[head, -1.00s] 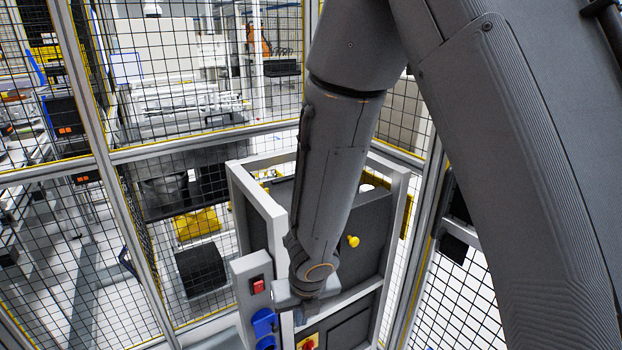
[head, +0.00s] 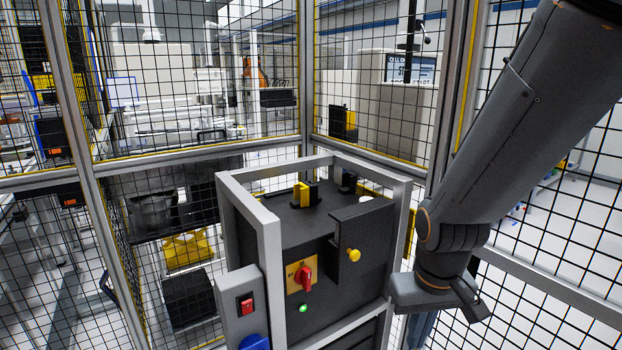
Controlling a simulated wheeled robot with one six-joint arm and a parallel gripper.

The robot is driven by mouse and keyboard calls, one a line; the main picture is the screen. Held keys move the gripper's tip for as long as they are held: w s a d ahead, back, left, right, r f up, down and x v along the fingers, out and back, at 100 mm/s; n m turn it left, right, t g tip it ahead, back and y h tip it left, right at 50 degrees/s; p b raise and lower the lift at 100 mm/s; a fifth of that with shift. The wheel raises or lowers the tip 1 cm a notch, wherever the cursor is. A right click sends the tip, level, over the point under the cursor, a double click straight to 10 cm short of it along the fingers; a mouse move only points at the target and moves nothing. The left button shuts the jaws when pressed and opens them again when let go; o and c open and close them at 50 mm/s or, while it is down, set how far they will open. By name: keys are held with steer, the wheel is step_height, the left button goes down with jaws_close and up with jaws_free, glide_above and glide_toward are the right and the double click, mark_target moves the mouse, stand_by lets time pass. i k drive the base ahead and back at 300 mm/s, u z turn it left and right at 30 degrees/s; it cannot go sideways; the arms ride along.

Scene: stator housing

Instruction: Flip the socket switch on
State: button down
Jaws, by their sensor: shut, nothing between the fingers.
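A grey box (head: 239,283) on the left post of the cabinet carries a red rocker switch (head: 246,305). Just below it a blue socket (head: 255,342) is cut off by the bottom edge. I cannot tell the rocker's position. My arm's wrist (head: 440,265) hangs to the right of the cabinet, well away from the red switch. The fingers of my gripper do not show; they are hidden or below the picture.
The framed cabinet (head: 268,229) bears a red rotary knob (head: 304,277) on a yellow plate, a lit green lamp (head: 303,309) and a yellow knob (head: 353,255). Yellow-and-black parts (head: 305,194) stand on top. Mesh fencing (head: 213,120) surrounds it closely behind.

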mark_target(246, 306)
steer(key=u, duration=0.9)
steer(key=k, duration=0.85)
steer(key=u, duration=0.2)
